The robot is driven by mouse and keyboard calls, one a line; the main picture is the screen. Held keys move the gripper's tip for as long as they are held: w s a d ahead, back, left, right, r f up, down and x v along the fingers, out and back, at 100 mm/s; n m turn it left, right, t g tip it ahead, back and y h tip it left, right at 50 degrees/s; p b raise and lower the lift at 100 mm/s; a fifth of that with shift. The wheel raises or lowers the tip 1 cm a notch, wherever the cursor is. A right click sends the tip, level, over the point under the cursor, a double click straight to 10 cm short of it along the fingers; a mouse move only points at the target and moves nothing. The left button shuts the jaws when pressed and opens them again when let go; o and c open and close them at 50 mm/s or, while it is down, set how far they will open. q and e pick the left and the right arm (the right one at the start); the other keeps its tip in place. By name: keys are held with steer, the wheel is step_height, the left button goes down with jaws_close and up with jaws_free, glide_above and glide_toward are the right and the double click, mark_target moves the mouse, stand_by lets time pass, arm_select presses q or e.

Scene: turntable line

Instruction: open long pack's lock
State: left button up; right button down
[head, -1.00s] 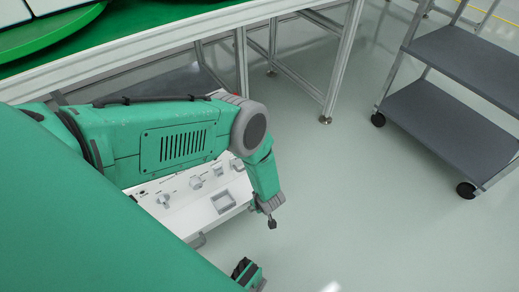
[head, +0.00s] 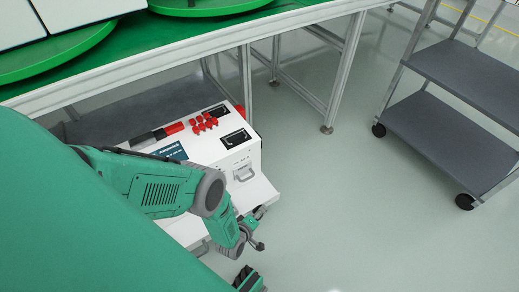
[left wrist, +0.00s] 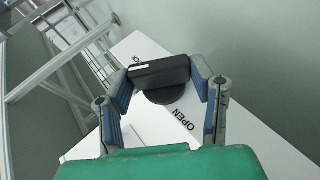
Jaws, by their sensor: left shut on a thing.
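My left gripper (head: 257,228) reaches down by the outer end of a white surface (head: 267,192) low in the head view. In the left wrist view its two jaws (left wrist: 160,82) are shut on a black knob (left wrist: 165,73) with a bar-shaped grip and a round base. The knob sits on a white panel (left wrist: 225,130) printed with the word OPEN, beside the knob. My arm hides most of that panel in the head view. No right gripper can be made out.
A white case (head: 238,150) with red connectors and black fittings on top stands above the panel, under a green-topped table (head: 210,62). Green turntables (head: 60,55) lie on the table. A grey cart (head: 440,130) stands right. The floor between is clear.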

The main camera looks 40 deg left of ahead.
arm_select(q)
steer(key=t+b, duration=0.1)
steer(key=f+t+b, duration=0.1)
steer(key=b, duration=0.1)
steer(key=shift+s+n+h, duration=0.3)
steer(key=shift+n, duration=0.1)
steer(key=shift+n+t+b, duration=0.3)
steer(key=shift+t+b, duration=0.5)
steer(key=shift+t, duration=0.4)
steer(key=shift+a+t, duration=0.1)
steer(key=shift+t, duration=0.2)
steer(key=o, duration=1.2)
steer(key=shift+s, duration=0.1)
steer(key=shift+c, duration=0.2)
steer(key=shift+w+r, duration=0.15)
steer(key=shift+w, duration=0.05)
